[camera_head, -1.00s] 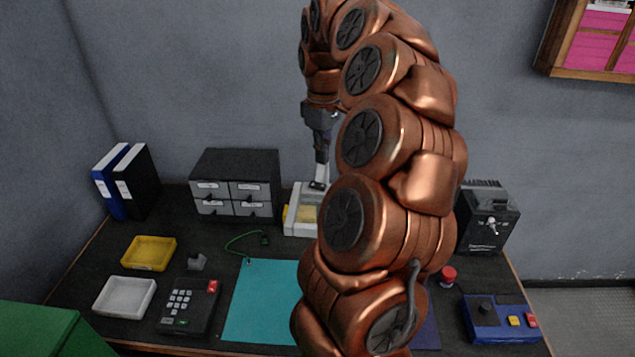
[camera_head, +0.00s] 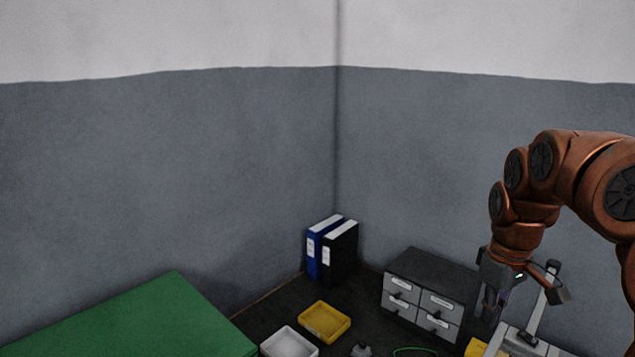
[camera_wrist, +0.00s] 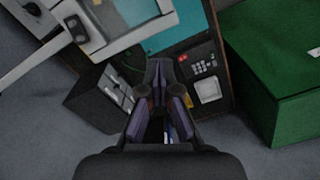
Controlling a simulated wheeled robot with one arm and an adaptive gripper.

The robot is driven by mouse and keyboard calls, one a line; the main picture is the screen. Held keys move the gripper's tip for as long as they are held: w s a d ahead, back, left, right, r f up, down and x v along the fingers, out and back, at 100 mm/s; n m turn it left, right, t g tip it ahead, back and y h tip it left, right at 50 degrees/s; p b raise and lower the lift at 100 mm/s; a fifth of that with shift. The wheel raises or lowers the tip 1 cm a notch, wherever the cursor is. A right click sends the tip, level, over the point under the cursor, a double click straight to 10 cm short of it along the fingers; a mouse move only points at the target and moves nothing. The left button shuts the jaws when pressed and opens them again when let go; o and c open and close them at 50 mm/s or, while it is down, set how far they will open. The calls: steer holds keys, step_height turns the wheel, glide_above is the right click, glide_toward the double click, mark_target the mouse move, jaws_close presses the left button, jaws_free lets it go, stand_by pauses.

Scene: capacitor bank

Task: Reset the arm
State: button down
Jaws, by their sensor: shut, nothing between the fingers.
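My gripper (camera_head: 487,312) hangs below the copper arm at the right of the head view, fingers pointing down. It appears in front of the right side of the grey drawer cabinet (camera_head: 432,270) and beside a white device with an upright lever (camera_head: 541,312). In the wrist view my gripper (camera_wrist: 160,72) has its dark, purple-sided fingers together with nothing between them. The white device (camera_wrist: 108,22) lies at the upper left of the wrist view, and the cabinet (camera_wrist: 88,100) is left of the fingers. The gap between fingertips and bench is hard to judge.
A yellow tray (camera_head: 324,322), a white tray (camera_head: 289,343) and blue and black binders (camera_head: 331,250) stand on the dark bench near the wall corner. A green box (camera_head: 150,315) fills the lower left. A keypad unit (camera_wrist: 203,66) shows in the wrist view. The space above the bench's left is clear.

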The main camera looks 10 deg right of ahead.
steer(key=s+a+f, duration=0.1)
steer(key=s+a, duration=0.2)
steer(key=a, duration=0.4)
steer(key=s+a+f, duration=0.2)
steer(key=s+a, duration=0.2)
steer(key=a, duration=0.2)
steer(key=s+a+f+m+g, duration=0.1)
steer(key=s+a+f, duration=0.2)
steer(key=s, duration=0.3)
steer(key=s+a+f+m, duration=0.1)
steer(key=s+a+f, duration=0.2)
steer(key=s, duration=0.4)
steer(key=shift+s+a+f+m+g, duration=0.2)
steer(key=shift+a+m+g, duration=0.15)
steer(key=shift+a, duration=0.3)
steer(key=shift+s, duration=0.1)
